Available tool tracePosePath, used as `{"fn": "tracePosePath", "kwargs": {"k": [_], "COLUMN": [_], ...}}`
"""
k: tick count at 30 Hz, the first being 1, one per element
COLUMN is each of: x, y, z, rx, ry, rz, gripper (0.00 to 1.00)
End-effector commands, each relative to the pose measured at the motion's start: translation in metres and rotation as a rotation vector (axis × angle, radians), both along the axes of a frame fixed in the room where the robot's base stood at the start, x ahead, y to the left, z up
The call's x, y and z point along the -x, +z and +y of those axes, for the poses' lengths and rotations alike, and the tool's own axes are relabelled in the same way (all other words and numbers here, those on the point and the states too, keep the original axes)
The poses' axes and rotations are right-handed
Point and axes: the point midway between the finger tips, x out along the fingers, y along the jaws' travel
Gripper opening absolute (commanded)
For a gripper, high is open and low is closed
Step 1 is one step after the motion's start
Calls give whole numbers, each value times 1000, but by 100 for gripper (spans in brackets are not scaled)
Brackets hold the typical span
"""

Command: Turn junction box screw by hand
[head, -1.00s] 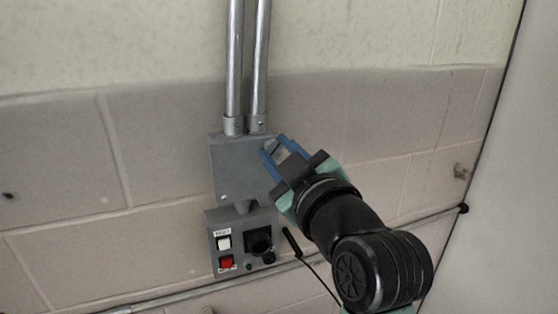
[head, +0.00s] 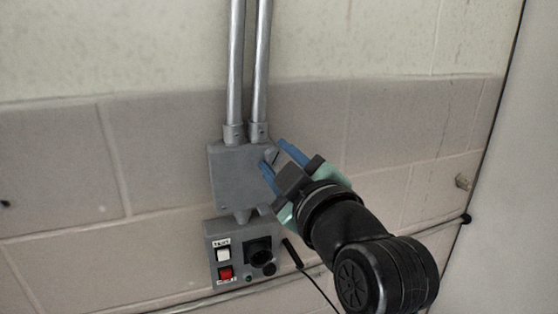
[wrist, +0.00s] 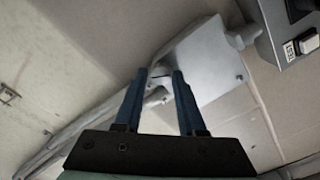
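The grey junction box (head: 233,180) is fixed to the wall below two metal conduits. It also shows in the wrist view (wrist: 215,62), tilted. A small dark screw (wrist: 158,73) seems to show on the box between my fingertips in the wrist view; its exact shape is too small to tell. My gripper (head: 271,156) has two blue fingers at the upper right corner of the box. In the wrist view my gripper (wrist: 161,72) has its fingers apart, with a clear gap between the tips. Whether a finger touches the box cannot be told.
Below the box is a grey control panel (head: 240,252) with a white switch (head: 223,254), a red switch (head: 225,272) and a black socket. A black cable (head: 316,282) hangs right of it. Two vertical conduits (head: 235,70) rise above.

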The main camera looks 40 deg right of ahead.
Motion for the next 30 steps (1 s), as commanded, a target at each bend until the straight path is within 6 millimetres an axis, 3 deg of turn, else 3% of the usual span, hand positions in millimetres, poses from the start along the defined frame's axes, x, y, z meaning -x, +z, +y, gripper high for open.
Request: {"fn": "tracePosePath", "kwargs": {"k": [1, 3, 16, 20, 30], "x": [0, 0, 9, 30, 104], "y": [0, 0, -1, -2, -5], "z": [0, 0, 2, 7, 27], "rx": [0, 0, -1, 0, 4], "ry": [0, 0, -1, -3, -1], "rz": [0, 0, 0, -1, -3], "gripper": [51, 62, 62, 62, 62]}}
